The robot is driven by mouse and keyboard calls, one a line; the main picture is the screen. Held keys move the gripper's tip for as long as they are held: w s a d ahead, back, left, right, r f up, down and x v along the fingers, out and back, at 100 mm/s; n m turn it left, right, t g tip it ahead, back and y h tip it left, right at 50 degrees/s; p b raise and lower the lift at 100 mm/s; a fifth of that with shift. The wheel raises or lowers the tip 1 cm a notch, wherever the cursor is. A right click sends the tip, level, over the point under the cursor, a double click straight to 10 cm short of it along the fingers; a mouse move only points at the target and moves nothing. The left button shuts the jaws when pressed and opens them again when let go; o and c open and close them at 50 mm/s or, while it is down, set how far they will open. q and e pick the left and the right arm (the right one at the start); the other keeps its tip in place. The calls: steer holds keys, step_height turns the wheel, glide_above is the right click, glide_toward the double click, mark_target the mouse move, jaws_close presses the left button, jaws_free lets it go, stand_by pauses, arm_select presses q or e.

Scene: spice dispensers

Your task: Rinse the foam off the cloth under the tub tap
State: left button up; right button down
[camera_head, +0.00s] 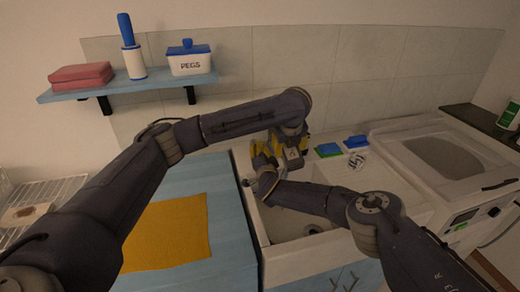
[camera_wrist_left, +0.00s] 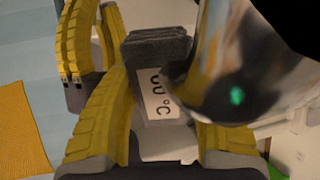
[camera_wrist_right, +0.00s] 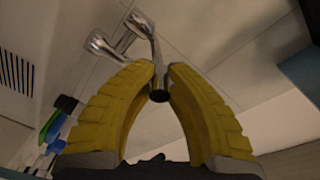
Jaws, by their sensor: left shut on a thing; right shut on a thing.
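My left gripper (camera_head: 278,152) is over the back left of the white tub (camera_head: 262,215). It is shut on the cloth (camera_wrist_left: 158,48), a dark grey folded piece with a white label reading partly "0°C"; it also shows in the head view (camera_head: 292,158). No foam can be made out. A blurred shiny metal part (camera_wrist_left: 235,60), apparently the tap, is close beside the cloth in the left wrist view. My right gripper (camera_wrist_right: 160,85) is beside the left one, its fingertips around the dark-tipped end of a chrome rod on the tap (camera_wrist_right: 132,32). The grippers mostly hide the tap in the head view.
A green item (camera_head: 328,150) and a blue one (camera_head: 356,142) lie on the tub's back ledge. A yellow mat (camera_head: 168,232) lies on the blue counter (camera_head: 222,205) to the left. A washing machine (camera_head: 450,160) stands right. A shelf (camera_head: 130,88) hangs above.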

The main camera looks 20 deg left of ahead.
steer(key=shift+d, duration=0.1)
steer(key=shift+d+f+t, duration=0.1)
steer(key=shift+f+t, duration=0.35)
steer(key=shift+t, duration=0.05)
stand_by(0.3)
steer(key=c, duration=1.2)
jaws_free()
steer(key=shift+o, duration=0.2)
steer(key=shift+s, duration=0.15)
steer(key=shift+s+d+f, duration=0.2)
steer(key=shift+s+d, duration=0.05)
steer(key=shift+s, duration=0.1)
steer(key=v, duration=1)
steer(key=shift+s+d, duration=0.3)
steer(key=shift+d, duration=0.05)
